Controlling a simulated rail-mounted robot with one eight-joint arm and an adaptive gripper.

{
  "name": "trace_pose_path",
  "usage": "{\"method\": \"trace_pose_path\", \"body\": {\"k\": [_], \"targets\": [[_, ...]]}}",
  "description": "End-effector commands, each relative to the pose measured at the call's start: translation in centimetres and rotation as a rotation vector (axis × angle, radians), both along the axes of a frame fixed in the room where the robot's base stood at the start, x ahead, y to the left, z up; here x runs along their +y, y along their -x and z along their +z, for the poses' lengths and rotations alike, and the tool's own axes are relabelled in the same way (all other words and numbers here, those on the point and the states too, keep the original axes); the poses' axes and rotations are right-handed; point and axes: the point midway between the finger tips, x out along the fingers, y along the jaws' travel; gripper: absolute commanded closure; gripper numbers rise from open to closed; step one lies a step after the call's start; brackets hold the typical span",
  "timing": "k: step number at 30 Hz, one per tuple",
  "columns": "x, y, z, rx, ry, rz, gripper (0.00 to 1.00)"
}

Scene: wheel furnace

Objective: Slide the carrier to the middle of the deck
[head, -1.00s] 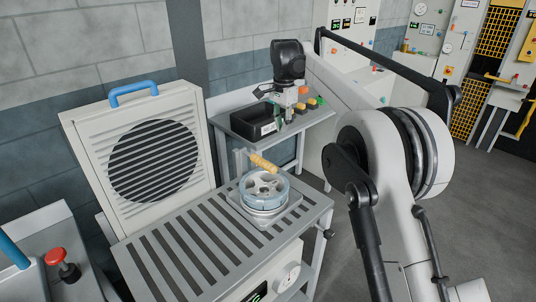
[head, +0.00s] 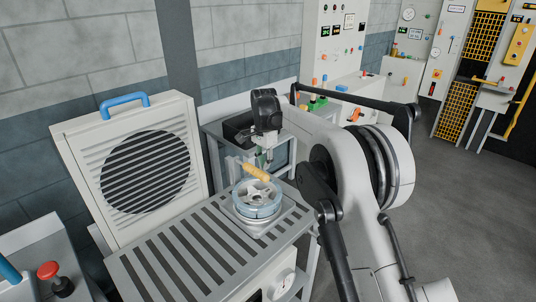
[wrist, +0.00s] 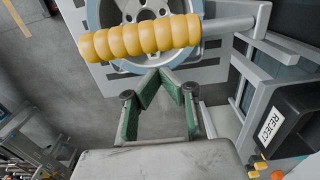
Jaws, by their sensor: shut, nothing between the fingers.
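The carrier (head: 250,222) is a grey plate bearing a round wheel (head: 257,198) with spokes and a pale blue rim. A ribbed yellow handle (head: 256,173) rises over it; the handle also shows large in the wrist view (wrist: 140,37). The carrier rests at the right end of the slatted deck (head: 196,250). My gripper (head: 269,160) is just behind and right of the handle, above the wheel's far side. In the wrist view its green-padded fingers (wrist: 165,76) meet at the tips, empty, apart from the handle.
A louvred panel with a round dark grille (head: 146,172) and blue handle stands behind the deck. A black reject bin (wrist: 284,125) sits on a side table beyond the deck. A red button (head: 48,270) is at the lower left. The deck left of the carrier is clear.

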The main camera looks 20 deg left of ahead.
Motion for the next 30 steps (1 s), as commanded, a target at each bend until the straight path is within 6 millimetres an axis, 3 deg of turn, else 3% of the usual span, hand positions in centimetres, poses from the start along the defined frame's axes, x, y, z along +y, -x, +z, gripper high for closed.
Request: {"method": "trace_pose_path", "body": {"k": [6,20,23,30], "targets": [[0.7,1.7,0.1,0.000,0.000,-0.001,1.00],[0.9,2.2,0.0,0.000,0.000,-0.001,1.00],[1.4,3.2,-0.1,0.000,0.000,0.001,1.00],[3.7,8.4,-0.3,0.001,0.000,0.003,1.00]]}}
